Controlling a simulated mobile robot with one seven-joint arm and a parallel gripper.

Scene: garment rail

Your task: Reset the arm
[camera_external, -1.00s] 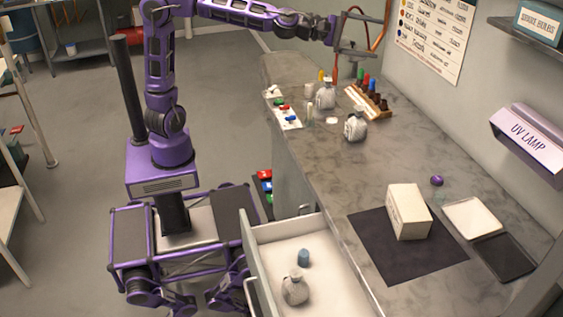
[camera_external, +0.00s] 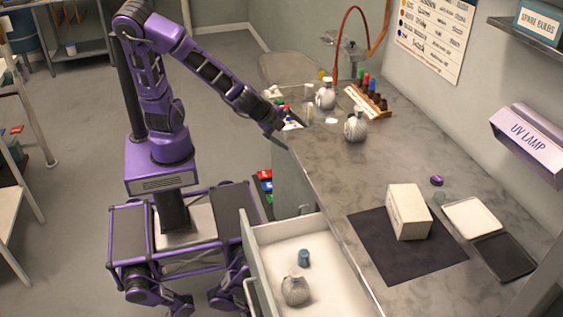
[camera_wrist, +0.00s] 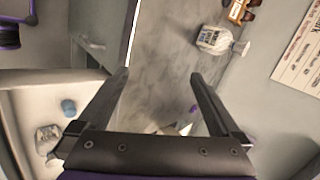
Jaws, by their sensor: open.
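My purple arm reaches down to the right in the external view. My gripper (camera_external: 281,136) is at the left edge of the grey counter (camera_external: 320,165), near the small coloured items there. In the wrist view, my gripper (camera_wrist: 160,77) has its two dark fingers spread wide with nothing between them, and the counter (camera_wrist: 165,50) shows behind. Whether the fingers touch the counter I cannot tell.
An open drawer (camera_external: 262,236) holds a blue cap (camera_external: 304,257) and a silvery flask (camera_external: 295,290). Two flasks (camera_external: 325,96) (camera_external: 356,127) and a wooden rack (camera_external: 367,102) stand on the counter. A white box (camera_external: 408,212) sits on a dark mat (camera_external: 368,250).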

